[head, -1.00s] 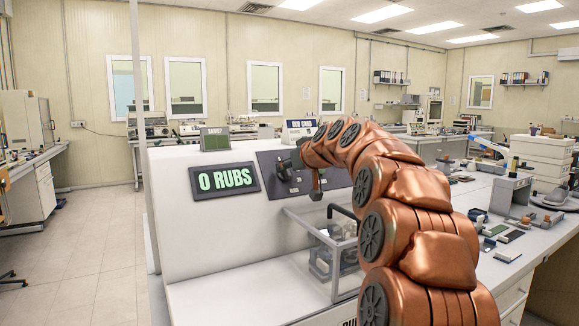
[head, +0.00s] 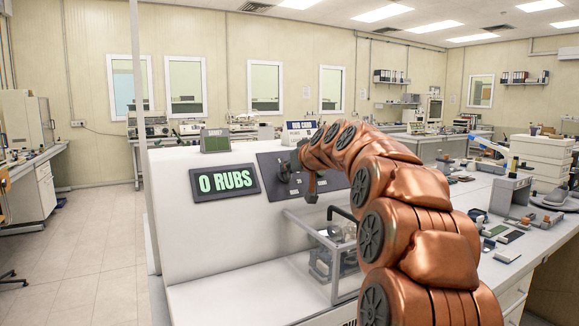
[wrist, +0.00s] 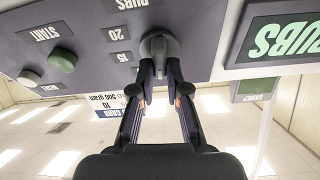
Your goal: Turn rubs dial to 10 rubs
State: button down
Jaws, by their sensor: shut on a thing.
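The rubs dial (wrist: 160,46) is a dark grey knob on the tester's panel, seen inverted in the wrist view. My gripper (wrist: 162,68) is shut on the dial, with a finger on each side. Where the dial points is not clear. In the head view my gripper (head: 285,173) is at the left part of the dark panel (head: 333,180), and my copper arm hides much of the panel. The display (head: 224,182) reads 0 RUBS.
A green button (wrist: 63,60) and a START label (wrist: 45,33) sit on the same panel. A cluttered bench (head: 505,235) is at the right, and open floor (head: 90,250) at the left.

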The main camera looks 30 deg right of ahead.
jog(key=m+p, duration=0.1)
jog(key=m+h+p, duration=0.1)
jog(key=m, duration=0.1)
jog(key=m+p, duration=0.2)
jog(key=shift+d+r+g, duration=0.1)
jog(key=shift+r+g, duration=0.15)
jog(key=shift+g, duration=0.05)
jog(key=shift+f+m+h+p, duration=0.2)
jog(key=shift+m+h+p, duration=0.2)
jog(key=shift+m+p, duration=0.7)
jog(key=c, duration=1.2)
grip_release()
jog(key=shift+o, duration=0.2)
jog(key=shift+s, duration=0.15)
jog(key=v, duration=1.1)
jog(key=shift+s+r, duration=0.3)
